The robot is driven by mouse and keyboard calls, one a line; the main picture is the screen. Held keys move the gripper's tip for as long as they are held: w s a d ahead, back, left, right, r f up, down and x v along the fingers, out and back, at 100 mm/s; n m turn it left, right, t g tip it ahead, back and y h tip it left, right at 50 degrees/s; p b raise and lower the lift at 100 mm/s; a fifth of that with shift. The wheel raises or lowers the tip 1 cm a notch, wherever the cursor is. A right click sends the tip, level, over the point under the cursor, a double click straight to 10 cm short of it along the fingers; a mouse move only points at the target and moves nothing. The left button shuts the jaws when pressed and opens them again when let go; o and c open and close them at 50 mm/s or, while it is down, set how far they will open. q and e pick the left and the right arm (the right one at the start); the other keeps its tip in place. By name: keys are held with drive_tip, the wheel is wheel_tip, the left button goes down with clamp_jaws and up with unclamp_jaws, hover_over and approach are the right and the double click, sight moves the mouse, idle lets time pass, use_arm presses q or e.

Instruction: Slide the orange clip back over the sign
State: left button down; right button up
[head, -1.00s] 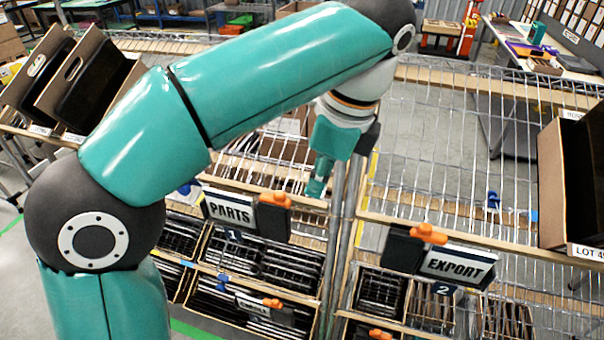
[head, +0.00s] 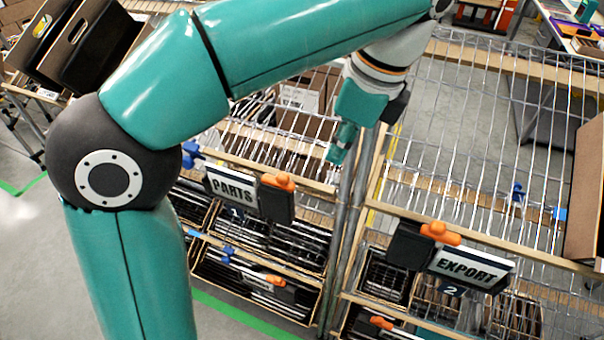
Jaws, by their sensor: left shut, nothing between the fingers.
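A white PARTS sign (head: 230,187) hangs on the front rail of the left rack, with an orange clip (head: 278,181) on a black block at its right end. A white EXPORT sign (head: 468,268) hangs on the right rack, with another orange clip (head: 440,233) above a black block at its left end. Both signs look tilted in the picture. My left gripper (head: 340,150) is shut and empty, pointing down near the rack posts, above and right of the PARTS clip and apart from it. My right gripper is out of view.
Brown cartons (head: 98,45) stand tilted at the upper left, and another carton (head: 588,195) stands at the right edge. Upright posts (head: 352,215) separate the racks. Much of the right wire shelf (head: 460,140) is bare. Lower bins hold several dark items.

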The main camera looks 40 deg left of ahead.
sight(273, 178)
use_arm(q)
drive_tip(key=a+f, duration=0.2)
drive_tip(key=s+a+f, duration=0.1)
drive_tip(key=a+f, duration=0.1)
drive_tip(key=f, duration=0.1)
drive_tip(key=a+f, duration=0.2)
drive_tip(key=f, duration=0.1)
drive_tip(key=shift+s+f, duration=0.1)
drive_tip(key=shift+s, duration=0.2)
drive_tip(key=a, duration=0.2)
drive_tip(key=s+a, duration=0.1)
drive_tip(key=a, duration=0.1)
drive_tip(key=shift+a, duration=0.25)
drive_tip(key=shift+d, duration=0.1)
